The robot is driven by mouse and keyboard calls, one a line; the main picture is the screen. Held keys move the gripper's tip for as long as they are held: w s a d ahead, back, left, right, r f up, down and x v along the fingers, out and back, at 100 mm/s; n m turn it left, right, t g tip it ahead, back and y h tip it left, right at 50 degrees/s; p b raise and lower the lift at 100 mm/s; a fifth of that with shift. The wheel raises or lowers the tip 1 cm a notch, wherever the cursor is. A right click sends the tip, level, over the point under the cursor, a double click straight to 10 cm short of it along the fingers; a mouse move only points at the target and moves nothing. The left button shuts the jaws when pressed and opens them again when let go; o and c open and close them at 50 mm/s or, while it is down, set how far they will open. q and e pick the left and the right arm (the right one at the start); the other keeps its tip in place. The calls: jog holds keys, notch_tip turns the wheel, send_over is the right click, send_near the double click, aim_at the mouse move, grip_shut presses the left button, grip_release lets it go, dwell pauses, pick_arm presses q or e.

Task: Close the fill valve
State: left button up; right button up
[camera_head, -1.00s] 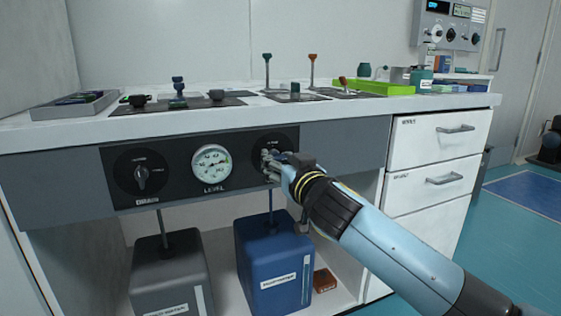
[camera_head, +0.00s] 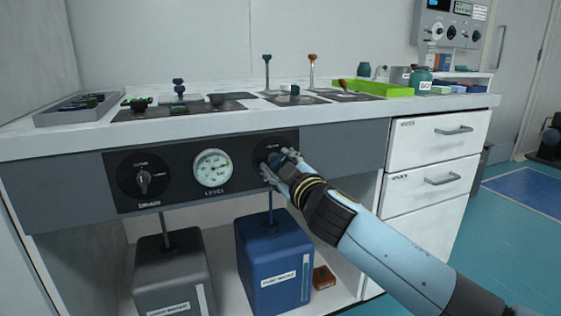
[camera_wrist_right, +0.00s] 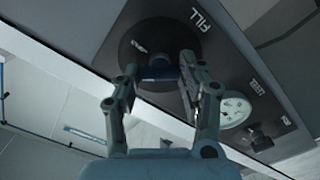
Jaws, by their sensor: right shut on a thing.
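The fill valve is a round black dial with a knob on the dark front panel. In the head view my right gripper (camera_head: 272,168) covers most of the dial (camera_head: 268,147). In the right wrist view the dial (camera_wrist_right: 150,35) lies beside the word FILL, and its knob (camera_wrist_right: 158,73) is between the two fingers of my right gripper (camera_wrist_right: 160,80). The gripper is shut on the knob. The knob's exact setting is hard to read behind the fingers. My left gripper is not in view.
The level gauge (camera_head: 212,168) and the drain knob (camera_head: 144,182) sit left of the fill dial in the head view. A grey tank (camera_head: 172,275) and a blue tank (camera_head: 272,255) stand below the panel. White drawers (camera_head: 435,140) are on the right.

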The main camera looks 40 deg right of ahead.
jog(key=n+p, duration=0.1)
jog(key=n, duration=0.4)
jog(key=shift+n, duration=0.3)
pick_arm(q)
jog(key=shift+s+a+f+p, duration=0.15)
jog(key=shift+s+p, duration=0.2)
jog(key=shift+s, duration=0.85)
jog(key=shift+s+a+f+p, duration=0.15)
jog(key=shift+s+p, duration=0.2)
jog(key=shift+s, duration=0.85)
pick_arm(e)
jog(key=shift+n, duration=1.9)
jog(key=shift+f+n, duration=0.1)
jog(key=shift+n, duration=0.2)
jog(key=o, duration=1.2)
jog(key=shift+c, duration=0.2)
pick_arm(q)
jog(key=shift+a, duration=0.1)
pick_arm(e)
jog(key=shift+s, duration=0.1)
jog(key=v, duration=1.2)
